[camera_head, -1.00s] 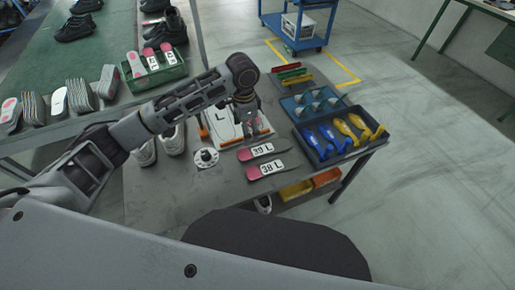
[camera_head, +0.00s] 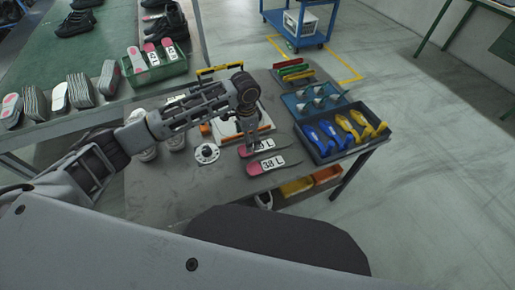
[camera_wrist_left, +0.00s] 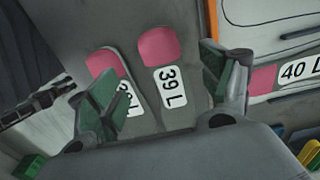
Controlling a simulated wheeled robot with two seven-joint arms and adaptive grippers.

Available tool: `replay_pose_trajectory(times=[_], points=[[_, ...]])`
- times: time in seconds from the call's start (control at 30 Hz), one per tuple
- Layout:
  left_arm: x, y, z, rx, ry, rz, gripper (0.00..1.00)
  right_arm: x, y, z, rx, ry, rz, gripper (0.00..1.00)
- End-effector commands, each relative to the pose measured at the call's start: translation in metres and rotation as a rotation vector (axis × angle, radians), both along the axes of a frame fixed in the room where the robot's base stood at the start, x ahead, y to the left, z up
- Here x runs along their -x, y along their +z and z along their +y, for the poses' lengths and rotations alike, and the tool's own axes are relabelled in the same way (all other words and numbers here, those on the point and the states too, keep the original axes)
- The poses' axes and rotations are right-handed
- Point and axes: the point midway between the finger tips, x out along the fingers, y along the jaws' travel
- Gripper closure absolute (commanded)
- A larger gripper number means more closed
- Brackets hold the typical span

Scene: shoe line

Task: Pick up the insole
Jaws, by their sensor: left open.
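Two grey insoles with pink heel ends lie on the dark table in the head view: one marked 39 L (camera_head: 262,147) and one marked 38 L (camera_head: 268,165). My left gripper (camera_head: 249,145) is open and points down over the 39 L insole, hiding part of it. In the left wrist view, the 39 L insole (camera_wrist_left: 158,48) shows between the spread green-padded fingers (camera_wrist_left: 158,85), with neither finger touching it. The 38 L insole (camera_wrist_left: 104,62) is partly hidden behind the left finger there. A third insole marked 40 L (camera_wrist_left: 265,80) lies on a white board at the right. My right gripper is out of view.
The front left of the table (camera_head: 165,195) is clear.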

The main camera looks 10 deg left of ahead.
Motion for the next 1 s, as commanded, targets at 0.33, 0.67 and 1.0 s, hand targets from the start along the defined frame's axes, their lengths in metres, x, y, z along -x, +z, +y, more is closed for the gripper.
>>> replay_pose_trajectory(times=[0.33,0.67,1.0], points=[[0.000,-0.014,0.000,0.000,0.000,-0.001,0.21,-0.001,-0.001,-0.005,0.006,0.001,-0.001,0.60],[-0.001,-0.019,-0.001,0.000,0.000,-0.001,0.21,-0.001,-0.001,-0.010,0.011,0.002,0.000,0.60],[-0.004,-0.054,-0.002,0.000,-0.001,0.000,0.21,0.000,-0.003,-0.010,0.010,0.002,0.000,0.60]])
